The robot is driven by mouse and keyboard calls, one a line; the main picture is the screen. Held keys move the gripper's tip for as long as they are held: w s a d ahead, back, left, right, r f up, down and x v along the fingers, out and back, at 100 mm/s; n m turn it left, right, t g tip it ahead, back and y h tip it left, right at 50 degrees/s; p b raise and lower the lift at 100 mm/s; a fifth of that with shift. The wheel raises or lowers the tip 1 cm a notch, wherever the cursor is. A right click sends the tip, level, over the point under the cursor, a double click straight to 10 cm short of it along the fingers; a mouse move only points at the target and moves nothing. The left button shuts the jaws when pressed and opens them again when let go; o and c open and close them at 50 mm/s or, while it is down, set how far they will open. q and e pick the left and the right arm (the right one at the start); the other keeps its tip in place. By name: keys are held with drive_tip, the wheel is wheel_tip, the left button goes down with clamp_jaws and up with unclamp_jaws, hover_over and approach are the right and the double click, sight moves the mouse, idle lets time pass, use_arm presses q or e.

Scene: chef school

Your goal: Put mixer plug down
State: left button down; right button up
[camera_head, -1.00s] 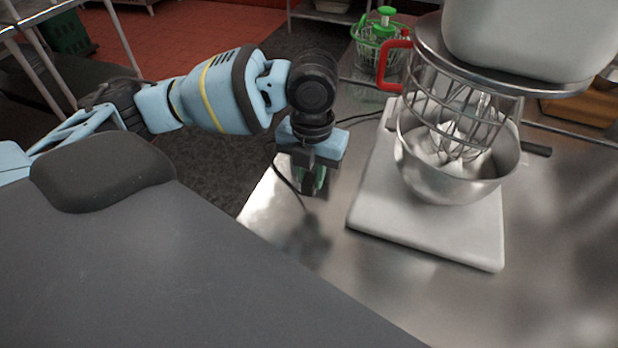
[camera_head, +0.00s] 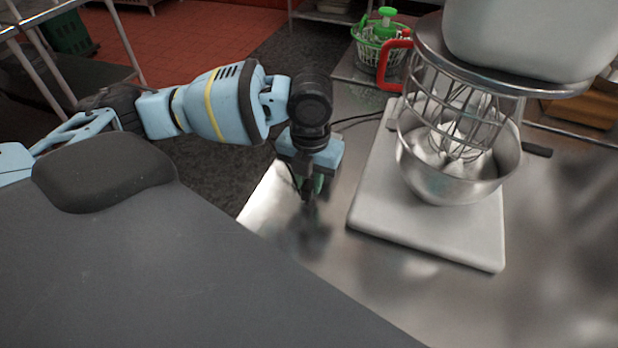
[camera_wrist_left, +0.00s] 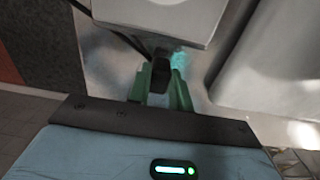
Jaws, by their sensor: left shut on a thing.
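My left gripper (camera_head: 314,186) points down over the metal counter, left of the stand mixer's white base (camera_head: 420,226). It is shut on the black mixer plug (camera_wrist_left: 161,72), which sits between its green fingers in the left wrist view. In the head view the plug (camera_head: 309,195) is small and dark, low at the fingertips and close to the counter. I cannot tell whether it touches the surface. A dark cord runs from behind the gripper toward the mixer. My right gripper is not in view.
The mixer's steel bowl (camera_head: 455,180) and wire guard stand right of the gripper. A green-lidded basket (camera_head: 376,48) stands behind. The steel counter (camera_head: 330,265) is bare in front of the gripper, and its left edge is close by. A red floor lies beyond.

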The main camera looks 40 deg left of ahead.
sight(310, 181)
use_arm(q)
drive_tip(key=shift+s+f, duration=0.25)
drive_tip(key=shift+f, duration=0.6)
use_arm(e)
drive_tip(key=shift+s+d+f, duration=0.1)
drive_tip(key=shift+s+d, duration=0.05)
use_arm(q)
drive_tip(key=c, duration=1.5)
unclamp_jaws()
drive_tip(key=shift+o, duration=1.2)
drive_tip(key=shift+w+a, duration=0.15)
drive_tip(key=shift+w, duration=0.15)
drive_tip(key=shift+s+r, duration=0.1)
drive_tip(key=shift+r, duration=0.2)
wheel_tip(310, 181, up, 13)
drive_tip(key=p, duration=0.1)
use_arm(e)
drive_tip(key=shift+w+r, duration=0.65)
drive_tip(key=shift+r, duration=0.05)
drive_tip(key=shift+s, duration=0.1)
